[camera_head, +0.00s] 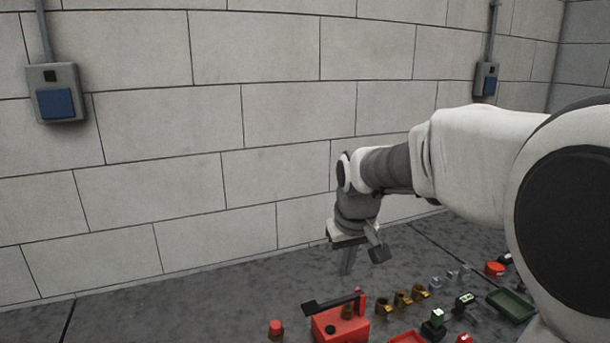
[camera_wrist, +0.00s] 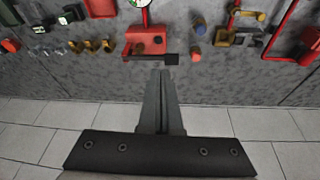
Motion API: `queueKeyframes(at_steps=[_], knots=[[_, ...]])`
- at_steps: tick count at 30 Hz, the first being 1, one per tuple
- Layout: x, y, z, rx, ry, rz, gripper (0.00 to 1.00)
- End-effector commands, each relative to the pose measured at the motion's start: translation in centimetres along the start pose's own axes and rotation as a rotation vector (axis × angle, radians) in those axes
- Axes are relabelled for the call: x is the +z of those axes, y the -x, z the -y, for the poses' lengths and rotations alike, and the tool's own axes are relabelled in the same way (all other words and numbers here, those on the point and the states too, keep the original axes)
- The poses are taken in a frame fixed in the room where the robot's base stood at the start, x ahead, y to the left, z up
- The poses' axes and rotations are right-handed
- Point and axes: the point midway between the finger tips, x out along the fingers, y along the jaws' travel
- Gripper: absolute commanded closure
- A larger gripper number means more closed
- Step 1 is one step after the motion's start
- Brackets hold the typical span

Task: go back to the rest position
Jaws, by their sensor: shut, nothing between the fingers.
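My gripper (camera_head: 346,268) hangs from my arm and points down, behind the red pump box (camera_head: 340,325) and clear of it in the head view. In the wrist view my gripper (camera_wrist: 163,75) shows with its two fingers together and nothing between them. The red pump box (camera_wrist: 147,42) with its dark lever lies just beyond the fingertips in that view. I cannot tell the exact height of the fingertips above the grey surface.
Several brass fittings (camera_head: 402,299), a red cap (camera_head: 276,328) and a green tray (camera_head: 511,304) lie on the grey surface. A block wall (camera_head: 180,130) with a blue-fronted socket box (camera_head: 56,100) stands behind. The surface at left is bare.

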Motion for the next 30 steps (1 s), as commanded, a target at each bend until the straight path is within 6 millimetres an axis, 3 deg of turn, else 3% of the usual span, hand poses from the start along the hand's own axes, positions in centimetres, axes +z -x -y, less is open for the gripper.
queueKeyframes(at_steps=[3,12,21,25,30], knots=[[3.2,3.2,-0.6,0.018,-0.038,-0.030,1.00],[11.7,8.3,-1.0,0.044,-0.134,-0.095,1.00],[19.9,9.8,-0.5,0.052,-0.222,-0.159,1.00],[21.9,9.8,-0.2,0.051,-0.246,-0.175,1.00],[22.9,9.6,-0.1,0.050,-0.258,-0.181,1.00]])
